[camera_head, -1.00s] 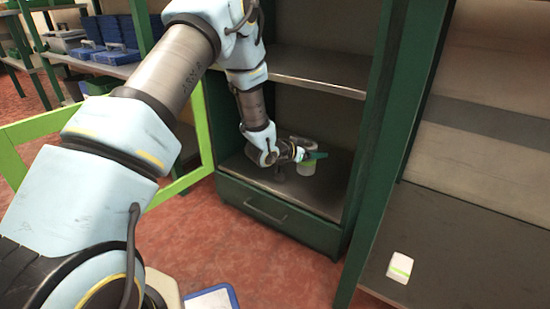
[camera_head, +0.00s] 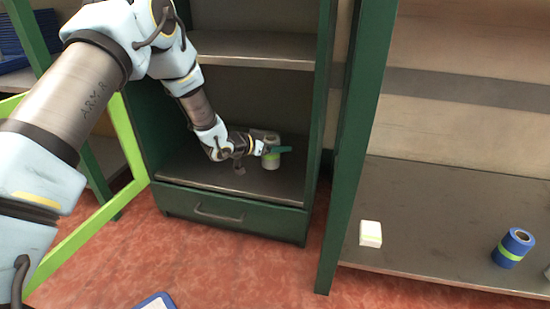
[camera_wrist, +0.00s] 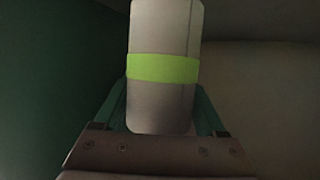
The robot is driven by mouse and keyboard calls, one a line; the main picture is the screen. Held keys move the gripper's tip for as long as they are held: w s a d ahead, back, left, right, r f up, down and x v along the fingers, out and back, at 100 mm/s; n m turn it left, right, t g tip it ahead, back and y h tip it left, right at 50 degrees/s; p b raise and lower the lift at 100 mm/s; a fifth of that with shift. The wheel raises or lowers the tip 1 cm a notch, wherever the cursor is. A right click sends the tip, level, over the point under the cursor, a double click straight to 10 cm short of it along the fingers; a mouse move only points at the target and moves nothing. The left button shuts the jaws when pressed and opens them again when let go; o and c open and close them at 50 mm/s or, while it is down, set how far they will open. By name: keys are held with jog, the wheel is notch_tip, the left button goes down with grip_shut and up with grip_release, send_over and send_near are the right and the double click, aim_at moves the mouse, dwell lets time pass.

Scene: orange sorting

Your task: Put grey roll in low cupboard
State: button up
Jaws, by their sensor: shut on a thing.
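The grey roll (camera_head: 271,160) with a light green band is in the open low cupboard (camera_head: 225,180), just above or on its bottom shelf; I cannot tell whether it touches. My gripper (camera_head: 277,150) reaches in from the left, and its green fingers are shut on the roll. In the wrist view the roll (camera_wrist: 162,100) stands upright between the fingers, its green band across the middle. Its top runs out of that picture.
The cupboard's green frame (camera_head: 322,90) stands close to the right of the roll. The light green door (camera_head: 125,150) is open at left. On the shelf (camera_head: 450,210) at right are a white box (camera_head: 370,233) and a blue roll (camera_head: 512,248). A drawer (camera_head: 230,208) is below.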

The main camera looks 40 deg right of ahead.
aim_at(277, 155)
jog(key=shift+f+b, duration=0.65)
jog(key=shift+f, duration=1.15)
jog(key=shift+f, duration=0.2)
jog(key=o, duration=1.4)
jog(key=shift+r, duration=0.3)
jog(key=p+v, duration=0.4)
jog(key=v, duration=0.8)
jog(key=shift+f+p, duration=0.2)
jog(key=shift+p, duration=0.15)
